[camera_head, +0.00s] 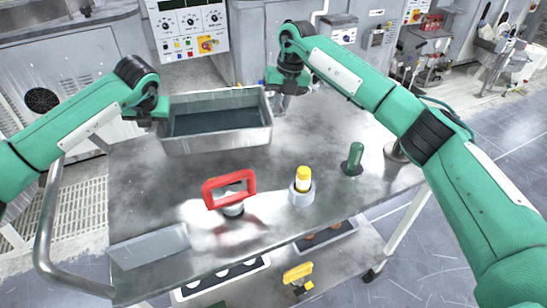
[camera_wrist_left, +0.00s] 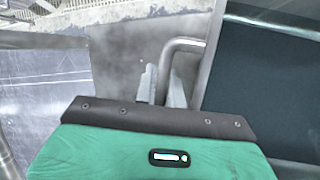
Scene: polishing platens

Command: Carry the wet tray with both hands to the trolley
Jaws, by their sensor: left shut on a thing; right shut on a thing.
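The wet tray (camera_head: 217,143) is a rectangular metal tray with a dark bottom, level at the back of the trolley's metal top (camera_head: 165,205). I cannot tell whether it rests on the top or hangs just above it. My left gripper (camera_head: 160,112) is at its left end. In the left wrist view, the left fingers (camera_wrist_left: 162,88) are shut at the tray's bent bar handle (camera_wrist_left: 184,44), beside the tray wall. My right gripper (camera_head: 279,98) is at the tray's right end, shut on it; its fingertips are mostly hidden.
A machine with a control panel (camera_head: 189,28) stands behind. The trolley's curved rail (camera_head: 45,230) is at left.

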